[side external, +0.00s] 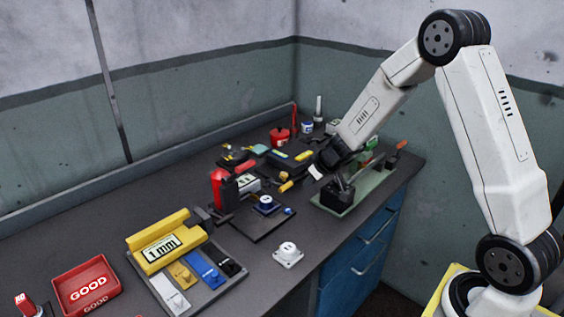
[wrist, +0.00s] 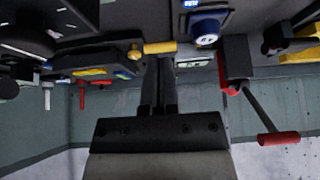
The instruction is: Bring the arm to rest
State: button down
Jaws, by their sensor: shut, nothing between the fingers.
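My gripper (side external: 318,164) hangs at the end of my bent arm, over the right part of the workbench. In the wrist view its two dark fingers (wrist: 160,64) lie side by side, shut and with nothing between them. A yellow cylindrical handle (side external: 286,187) is just left of and below the gripper in the side view. In the wrist view the handle (wrist: 160,47) lies across the picture just past the fingertips. I cannot tell whether they touch it.
A green-based fixture (side external: 352,195) with a black block stands below my gripper at the bench's right edge. A red-handled press (side external: 220,188) stands to the left. A yellow gauge (side external: 160,240), red GOOD tray (side external: 86,284) and white ring part (side external: 288,254) are nearer. The air above is clear.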

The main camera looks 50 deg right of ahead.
jog(key=s+a+r+g, duration=0.2)
jog(key=s+a, duration=0.4)
jog(key=s, duration=0.3)
jog(key=s+a+r+g, duration=0.1)
jog(key=s+a+r, duration=0.1)
jog(key=s+a, duration=0.4)
jog(key=s, duration=0.4)
jog(key=shift+s+a+r+g, duration=0.2)
jog(key=shift+s+a+g, duration=0.1)
jog(key=shift+a+g, duration=0.1)
